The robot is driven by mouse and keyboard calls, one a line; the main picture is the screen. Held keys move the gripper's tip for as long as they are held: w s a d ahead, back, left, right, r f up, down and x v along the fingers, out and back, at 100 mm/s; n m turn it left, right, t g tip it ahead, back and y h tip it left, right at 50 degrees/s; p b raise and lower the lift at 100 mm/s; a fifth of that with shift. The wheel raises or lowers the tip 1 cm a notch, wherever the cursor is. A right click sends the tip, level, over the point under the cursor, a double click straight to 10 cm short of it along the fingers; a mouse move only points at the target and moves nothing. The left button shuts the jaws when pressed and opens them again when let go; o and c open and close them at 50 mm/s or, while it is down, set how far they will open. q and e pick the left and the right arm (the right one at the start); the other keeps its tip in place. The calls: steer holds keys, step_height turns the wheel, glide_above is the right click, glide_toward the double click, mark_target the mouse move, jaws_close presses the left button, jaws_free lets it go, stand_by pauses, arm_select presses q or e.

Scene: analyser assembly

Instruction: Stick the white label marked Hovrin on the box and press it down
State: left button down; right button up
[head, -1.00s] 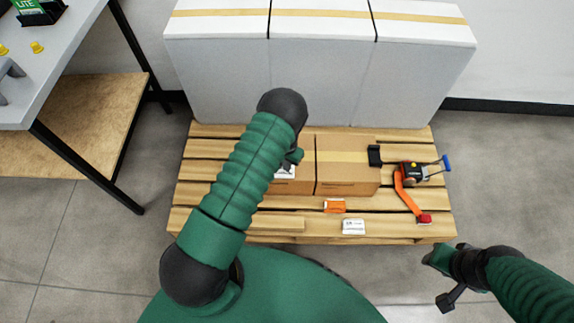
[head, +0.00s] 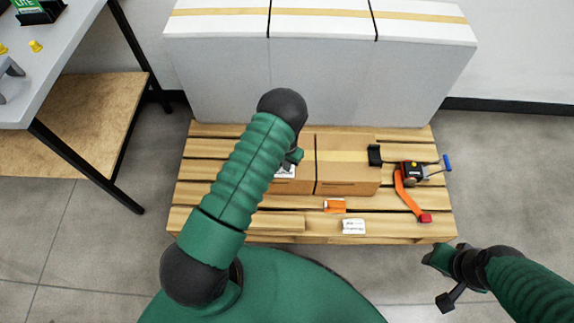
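Two brown cardboard boxes stand side by side on the pallet; the left box (head: 292,187) is partly hidden by my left arm, and the right box (head: 347,172) has a tape strip across its top. A white label (head: 284,172) with dark print shows at the left box, just below my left gripper (head: 294,160). The gripper's fingers are mostly hidden behind my arm, and I cannot read the label's print. Another small white printed piece (head: 354,226) lies on the pallet's front boards. My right gripper (head: 442,281) is at the lower right, off the pallet, away from the boxes.
The wooden pallet (head: 200,192) carries tall white boxes (head: 320,75) at the back. An orange item (head: 334,206) lies near the front. A strapping tool (head: 412,172) with an orange strap sits at the right. A grey table (head: 60,75) stands at the left.

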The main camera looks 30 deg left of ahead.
arm_select(q)
steer(key=shift+f+b, duration=0.3)
steer(key=shift+f, duration=0.2)
steer(key=shift+r, duration=0.1)
stand_by(0.5)
step_height(320, 180, up, 6)
steer(key=p, duration=0.5)
